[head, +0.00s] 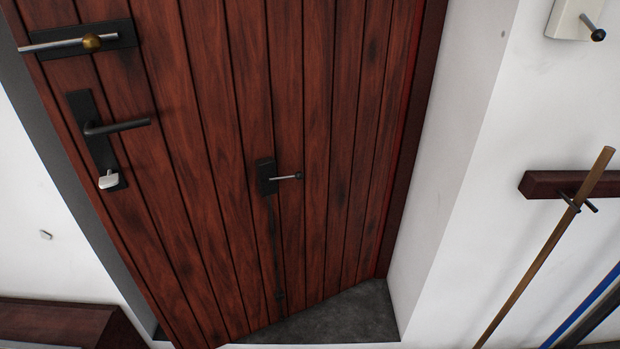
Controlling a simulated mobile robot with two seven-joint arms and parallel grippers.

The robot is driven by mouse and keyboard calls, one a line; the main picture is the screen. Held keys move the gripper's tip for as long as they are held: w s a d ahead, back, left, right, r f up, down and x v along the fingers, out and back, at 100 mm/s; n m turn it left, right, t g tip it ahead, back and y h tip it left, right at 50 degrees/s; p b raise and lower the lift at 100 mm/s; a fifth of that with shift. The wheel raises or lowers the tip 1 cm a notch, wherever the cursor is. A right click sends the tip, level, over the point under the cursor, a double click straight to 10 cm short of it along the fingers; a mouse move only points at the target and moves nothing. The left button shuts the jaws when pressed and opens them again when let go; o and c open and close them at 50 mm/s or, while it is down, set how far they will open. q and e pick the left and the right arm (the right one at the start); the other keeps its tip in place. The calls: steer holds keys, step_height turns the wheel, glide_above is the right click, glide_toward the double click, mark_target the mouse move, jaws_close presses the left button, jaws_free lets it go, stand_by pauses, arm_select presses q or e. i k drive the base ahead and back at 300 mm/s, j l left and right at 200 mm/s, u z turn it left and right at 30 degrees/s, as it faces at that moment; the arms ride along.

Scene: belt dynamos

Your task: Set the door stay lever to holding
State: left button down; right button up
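The door stay lever (286,177) appears to be the short metal rod with a dark knob on a small black plate (265,176), low on the dark red plank door (220,130). It points to the right, about level in the picture. A thin dark rod (275,245) runs down from the plate to a small dark foot (280,296) near the door's bottom edge. No marking for holding can be read. Neither of my grippers is in view.
A wall switch (578,22) and a wooden pole on a rack (545,250) stand right.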

mark_target(298, 174)
steer(key=k+l+z, duration=0.2)
steer(key=l+z, duration=0.25)
steer(key=i+l+z, duration=0.4)
steer(key=l, duration=0.15)
